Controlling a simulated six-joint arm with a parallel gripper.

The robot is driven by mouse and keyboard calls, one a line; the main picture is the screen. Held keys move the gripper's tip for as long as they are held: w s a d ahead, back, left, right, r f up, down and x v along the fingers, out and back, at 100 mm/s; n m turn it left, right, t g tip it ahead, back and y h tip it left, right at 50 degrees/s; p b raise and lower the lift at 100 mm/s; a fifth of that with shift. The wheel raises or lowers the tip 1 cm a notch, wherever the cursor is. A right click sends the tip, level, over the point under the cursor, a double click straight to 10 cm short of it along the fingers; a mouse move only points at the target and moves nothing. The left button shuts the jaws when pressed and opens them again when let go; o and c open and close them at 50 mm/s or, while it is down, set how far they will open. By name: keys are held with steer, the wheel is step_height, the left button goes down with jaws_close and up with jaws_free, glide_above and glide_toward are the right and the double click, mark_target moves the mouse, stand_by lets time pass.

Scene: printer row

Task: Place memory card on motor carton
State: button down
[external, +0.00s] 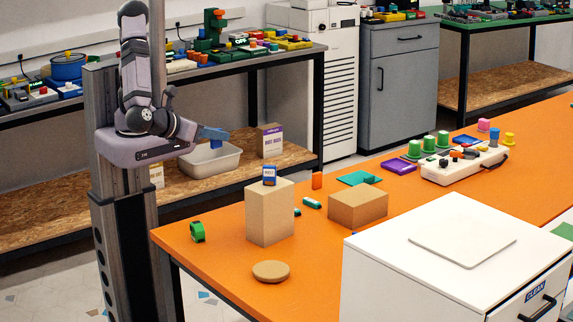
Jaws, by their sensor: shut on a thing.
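My gripper (207,134) is at the left, above and beyond the left end of the orange table. It is shut on a small blue piece (217,134); at this size I cannot tell whether this is a memory card. A tall brown carton (270,215) stands on the table, to the right of and below my gripper. A small dark blue item with a white label (269,175) stands on its top. A lower, wider brown carton (357,208) is further right. I cannot read which carton is the motor carton. My gripper is well apart from both.
A green item (197,231) and a round tan disc (271,271) lie on the orange table (225,265) near the tall carton. A small orange block (317,180) stands behind. A white drawer cabinet (400,280) fills the front right. A grey bin (212,160) is on the shelf behind.

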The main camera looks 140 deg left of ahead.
steer(key=w+a+f+m+t+b, duration=0.1)
steer(key=w+a+f+t+b, duration=0.15)
steer(key=w+a, duration=0.55)
step_height(320, 180, up, 3)
steer(key=m+t+h+b, duration=0.1)
steer(key=m+t+b, duration=0.2)
steer(key=m+b, duration=0.15)
glide_above(359, 194)
steer(key=shift+n, duration=0.25)
steer(key=shift+w+d+f, duration=0.1)
steer(key=shift+f, duration=7.25)
steer(key=shift+f+b, duration=0.15)
steer(key=shift+b, duration=0.25)
steer(key=c, duration=1.8)
jaws_free()
